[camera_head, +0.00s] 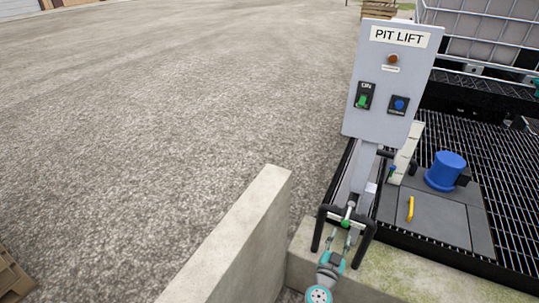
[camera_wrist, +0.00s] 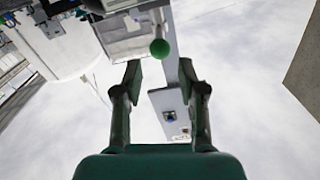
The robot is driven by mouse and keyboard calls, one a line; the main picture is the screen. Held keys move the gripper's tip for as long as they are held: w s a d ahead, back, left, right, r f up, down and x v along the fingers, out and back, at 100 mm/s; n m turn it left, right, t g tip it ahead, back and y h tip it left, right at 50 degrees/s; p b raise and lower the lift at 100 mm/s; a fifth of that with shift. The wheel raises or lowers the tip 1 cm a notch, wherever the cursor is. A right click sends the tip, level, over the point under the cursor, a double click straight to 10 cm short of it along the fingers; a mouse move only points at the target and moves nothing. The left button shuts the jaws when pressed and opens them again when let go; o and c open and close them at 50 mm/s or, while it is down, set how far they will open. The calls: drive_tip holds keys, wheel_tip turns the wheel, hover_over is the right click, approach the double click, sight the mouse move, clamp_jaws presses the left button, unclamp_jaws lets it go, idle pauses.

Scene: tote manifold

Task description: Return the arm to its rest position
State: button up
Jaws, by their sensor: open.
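My gripper (camera_head: 342,236) is in front of the base of the PIT LIFT post in the head view, at the end of my teal arm. In the wrist view its two dark fingers (camera_wrist: 160,70) are spread apart, with nothing held between them. A green ball knob (camera_wrist: 160,47) shows just beyond the fingertips; a small green knob also shows near the gripper in the head view (camera_head: 346,223). I cannot tell how far it is from the fingers.
A concrete wall (camera_head: 235,240) stands left of the gripper. A blue cylinder (camera_head: 446,170) and caged tank (camera_head: 480,35) are right. Open gravel lies left.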

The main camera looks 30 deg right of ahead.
drive_tip(key=s+a+r+n+t+y, duration=0.1)
drive_tip(key=s+a+r+n+y, duration=0.3)
drive_tip(key=s+a, duration=0.4)
drive_tip(key=s+a+r+n+t+y, duration=0.1)
drive_tip(key=s+a+r+n+y, duration=0.3)
drive_tip(key=s+a, duration=0.5)
drive_tip(key=s+a+r+n+t+y, duration=0.2)
drive_tip(key=s+a, duration=0.7)
drive_tip(key=s, duration=1)
wheel_tip(320, 180, up, 2)
drive_tip(key=n+y, duration=0.2)
drive_tip(key=y, duration=0.2)
drive_tip(key=shift+r+n, duration=0.2)
drive_tip(key=shift+n, duration=0.2)
drive_tip(key=shift+a, duration=0.1)
